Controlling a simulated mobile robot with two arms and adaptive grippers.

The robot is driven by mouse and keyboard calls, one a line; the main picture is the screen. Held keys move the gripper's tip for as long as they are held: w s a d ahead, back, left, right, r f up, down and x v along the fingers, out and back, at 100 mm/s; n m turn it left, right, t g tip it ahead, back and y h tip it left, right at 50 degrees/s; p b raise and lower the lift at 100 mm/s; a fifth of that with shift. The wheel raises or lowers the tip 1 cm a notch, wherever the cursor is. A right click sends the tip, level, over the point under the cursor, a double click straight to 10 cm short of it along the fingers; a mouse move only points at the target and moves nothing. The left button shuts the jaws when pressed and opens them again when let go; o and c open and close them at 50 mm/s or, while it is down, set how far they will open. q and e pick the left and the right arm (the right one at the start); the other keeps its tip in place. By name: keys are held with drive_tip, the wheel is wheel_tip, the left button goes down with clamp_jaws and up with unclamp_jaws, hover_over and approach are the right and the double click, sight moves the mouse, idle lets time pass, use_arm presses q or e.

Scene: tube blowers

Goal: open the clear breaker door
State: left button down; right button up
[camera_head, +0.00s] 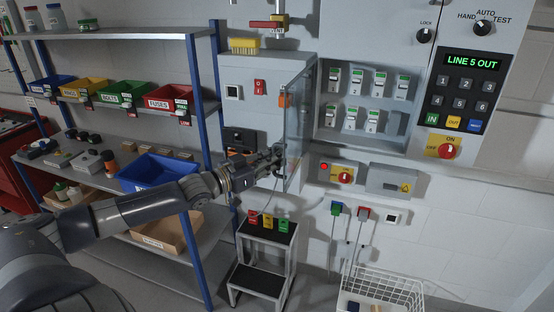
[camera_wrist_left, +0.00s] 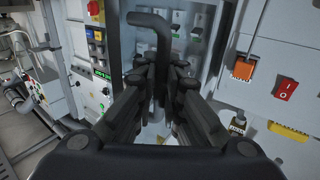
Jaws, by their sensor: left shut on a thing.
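The clear breaker door (camera_head: 297,125) stands swung out from the breaker panel (camera_head: 365,130), seen almost edge-on at the panel's left side. Several breakers (camera_head: 372,120) are exposed to its right. My left gripper (camera_head: 278,158) is at the door's lower outer edge, shut on the door handle. In the left wrist view the dark bent handle (camera_wrist_left: 158,45) rises from between the fingers of my left gripper (camera_wrist_left: 158,85). The clear pane is hard to make out there. My right gripper is not in view.
A blue-posted shelf with bins (camera_head: 172,100) stands at the left. A step stool (camera_head: 265,255) is below the door, and a white wire basket (camera_head: 380,290) is at the lower right. A keypad panel (camera_head: 463,90) is right of the breakers. A red switch (camera_head: 260,87) is on the box left of the door.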

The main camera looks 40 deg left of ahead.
use_arm(q)
drive_tip(key=shift+s+a+f, duration=0.1)
drive_tip(key=shift+s+f, duration=0.05)
drive_tip(key=shift+f, duration=0.3)
drive_tip(key=c, duration=2)
unclamp_jaws()
drive_tip(key=shift+o, duration=0.2)
drive_tip(key=shift+s+r, duration=0.1)
drive_tip(key=shift+r, duration=0.2)
drive_tip(key=v, duration=1.2)
drive_tip(key=shift+a, duration=0.2)
